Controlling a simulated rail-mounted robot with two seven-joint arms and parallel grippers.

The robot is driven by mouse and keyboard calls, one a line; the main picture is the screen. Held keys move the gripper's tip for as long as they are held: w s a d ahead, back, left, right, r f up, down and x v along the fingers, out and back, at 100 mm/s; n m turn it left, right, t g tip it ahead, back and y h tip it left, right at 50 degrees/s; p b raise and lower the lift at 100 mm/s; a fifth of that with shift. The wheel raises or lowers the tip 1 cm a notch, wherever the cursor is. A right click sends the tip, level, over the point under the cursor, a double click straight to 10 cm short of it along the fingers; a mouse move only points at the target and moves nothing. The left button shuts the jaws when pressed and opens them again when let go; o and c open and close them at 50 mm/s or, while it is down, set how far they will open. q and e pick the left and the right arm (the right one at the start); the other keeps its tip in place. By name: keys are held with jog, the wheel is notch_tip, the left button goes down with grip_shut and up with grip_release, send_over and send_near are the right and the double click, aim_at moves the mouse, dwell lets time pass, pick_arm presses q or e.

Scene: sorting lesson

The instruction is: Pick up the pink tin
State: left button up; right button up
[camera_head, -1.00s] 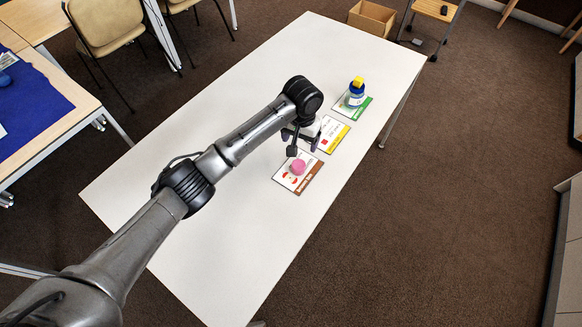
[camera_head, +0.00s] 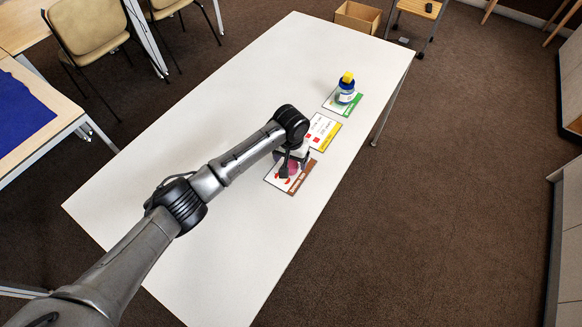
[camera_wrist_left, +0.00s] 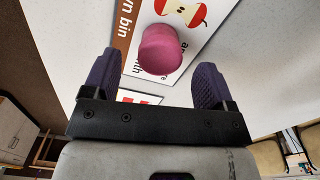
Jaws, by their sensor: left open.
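The pink tin (camera_wrist_left: 161,50) is a short round tin. It stands on the brown-edged card (camera_wrist_left: 200,45), which has an apple core picture. In the wrist view it is between the lines of the two open fingers of my left gripper (camera_wrist_left: 157,80), a little ahead of their tips. In the head view my left gripper (camera_head: 290,168) is over the card (camera_head: 301,186), and it partly hides the tin (camera_head: 293,168). The gripper is open and holds nothing. My right gripper is not in view.
A yellow-edged card (camera_head: 323,131) lies beside the brown one. A blue bottle with a yellow cap (camera_head: 346,88) stands on a green-edged card (camera_head: 350,107) further back. The rest of the white table (camera_head: 235,95) is bare. A cardboard box (camera_head: 357,17) is beyond its far end.

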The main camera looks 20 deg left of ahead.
aim_at(291, 164)
pick_arm(q)
notch_tip(291, 164, down, 3)
jog(key=shift+s+f+b, duration=0.15)
jog(key=shift+f+b, duration=0.05)
jog(key=shift+b, duration=0.3)
jog(key=shift+c, duration=0.3)
jog(key=shift+r, duration=0.1)
jog(key=c, duration=1)
jog(key=shift+r, duration=0.1)
